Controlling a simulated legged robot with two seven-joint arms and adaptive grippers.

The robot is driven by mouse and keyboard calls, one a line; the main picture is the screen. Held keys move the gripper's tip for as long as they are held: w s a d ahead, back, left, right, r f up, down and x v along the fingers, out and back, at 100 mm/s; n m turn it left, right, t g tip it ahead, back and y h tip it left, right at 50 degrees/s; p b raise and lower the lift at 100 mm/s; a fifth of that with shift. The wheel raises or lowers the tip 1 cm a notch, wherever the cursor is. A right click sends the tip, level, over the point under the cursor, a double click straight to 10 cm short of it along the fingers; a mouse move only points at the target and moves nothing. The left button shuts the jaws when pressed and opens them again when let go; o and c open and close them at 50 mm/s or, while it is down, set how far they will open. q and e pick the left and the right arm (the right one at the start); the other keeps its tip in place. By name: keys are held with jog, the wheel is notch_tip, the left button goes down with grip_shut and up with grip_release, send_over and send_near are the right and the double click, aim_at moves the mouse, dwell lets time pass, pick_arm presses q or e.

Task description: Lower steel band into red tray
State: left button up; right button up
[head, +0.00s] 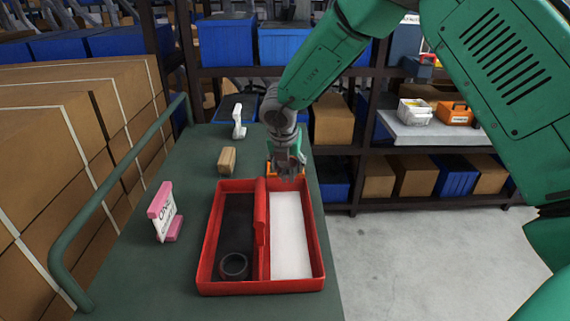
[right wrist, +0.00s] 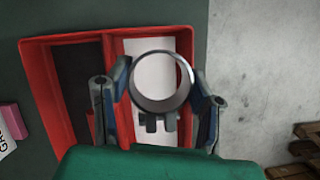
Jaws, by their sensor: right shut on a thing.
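The red tray (head: 208,262) lies on the green cart top, with a divider splitting it into a dark left compartment and a white right compartment. A dark ring-shaped band (head: 233,265) lies in the near end of the dark compartment. My right gripper (head: 287,170) is over the far end of the white compartment. In the right wrist view, my right gripper (right wrist: 158,103) is shut on a steel band (right wrist: 137,96), a round ring with a small clamp. The held band shows in front of the white compartment of the tray (right wrist: 38,95); its height is unclear. My left gripper is out of view.
A green rail (head: 120,175) edges the cart's left side. Orange parts show behind my gripper.

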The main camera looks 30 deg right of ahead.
jog(key=shift+d+f+b, duration=0.1)
jog(key=shift+f+b, duration=0.2)
jog(key=shift+f, duration=0.25)
jog(key=shift+a+f+b, duration=0.45)
jog(key=shift+f, duration=0.05)
jog(key=shift+a+f+b, duration=0.1)
jog(key=shift+f+b, duration=0.2)
jog(key=shift+f, duration=0.1)
jog(key=shift+d+f+b, duration=0.25)
jog(key=shift+f+b, duration=0.1)
jog(key=shift+f, duration=0.25)
jog(key=shift+d+f+b, duration=0.2)
jog(key=shift+f+b, duration=0.15)
jog(key=shift+f, duration=0.25)
jog(key=shift+a+f, duration=0.15)
jog(key=shift+f, duration=0.1)
jog(key=shift+a, duration=0.15)
jog(key=shift+d+f+b, duration=0.1)
jog(key=shift+d+b, duration=0.1)
jog(key=shift+b, duration=0.1)
jog(key=shift+a+f, duration=0.1)
jog(key=shift+f, duration=0.2)
